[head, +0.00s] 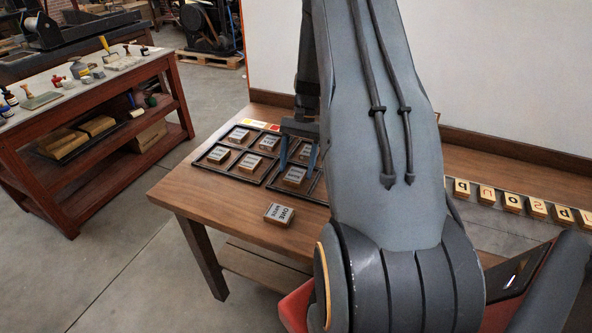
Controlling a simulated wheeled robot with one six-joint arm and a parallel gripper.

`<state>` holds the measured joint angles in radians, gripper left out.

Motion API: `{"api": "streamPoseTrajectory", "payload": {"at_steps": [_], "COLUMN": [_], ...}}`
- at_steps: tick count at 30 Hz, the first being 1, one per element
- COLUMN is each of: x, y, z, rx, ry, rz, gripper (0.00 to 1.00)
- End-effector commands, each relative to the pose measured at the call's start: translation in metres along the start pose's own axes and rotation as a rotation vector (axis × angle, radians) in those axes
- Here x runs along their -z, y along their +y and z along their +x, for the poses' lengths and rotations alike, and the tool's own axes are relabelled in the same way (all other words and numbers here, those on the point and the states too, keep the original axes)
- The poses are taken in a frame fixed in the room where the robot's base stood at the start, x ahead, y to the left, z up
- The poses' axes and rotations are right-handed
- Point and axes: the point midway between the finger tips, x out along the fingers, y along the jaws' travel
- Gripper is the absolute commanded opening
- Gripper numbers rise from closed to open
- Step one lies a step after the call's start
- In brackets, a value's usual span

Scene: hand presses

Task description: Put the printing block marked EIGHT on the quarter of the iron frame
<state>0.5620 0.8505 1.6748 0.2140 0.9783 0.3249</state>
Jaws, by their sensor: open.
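My gripper (297,161) is open, its two dark blue-grey fingers pointing down over the black iron frame (267,180) on the wooden table. A grey-faced printing block (294,176) lies in a frame compartment just below and in front of the fingers; I cannot tell whether they touch it. More blocks, such as this one (249,163) and this one (218,155), lie in the compartments to the left. A loose block (279,214) lies on bare wood in front of the frame. The lettering is too small to read surely, so I cannot pick out EIGHT. My arm hides the frame's right part.
Small red and yellow cards (262,125) lie behind the frame. A row of wooden letter blocks (512,202) stands on the table at right. A white panel (500,70) rises behind the table. A red-brown shelf bench (100,150) with tools stands at left. The table's front left corner is clear.

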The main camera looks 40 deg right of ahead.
Motion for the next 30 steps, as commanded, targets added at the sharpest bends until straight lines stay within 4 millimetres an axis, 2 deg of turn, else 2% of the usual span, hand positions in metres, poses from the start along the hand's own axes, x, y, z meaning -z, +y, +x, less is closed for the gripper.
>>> {"api": "streamPoseTrajectory", "payload": {"at_steps": [12, 16, 21, 23, 26, 29, 30], "x": [0.002, 0.001, -0.004, -0.015, -0.049, -0.099, -0.122], "y": [-0.001, 0.000, -0.003, -0.009, -0.024, -0.039, -0.043], "z": [-0.080, -0.098, -0.107, -0.106, -0.097, -0.079, -0.071], "rx": [0.001, 0.001, -0.004, -0.012, -0.038, -0.072, -0.086], "ry": [0.003, 0.001, 0.005, 0.021, 0.068, 0.139, 0.169], "rz": [0.000, 0.001, -0.012, -0.043, -0.142, -0.296, -0.367], "gripper": [0.62, 0.62, 0.62, 0.62, 0.62, 0.62, 0.62]}}
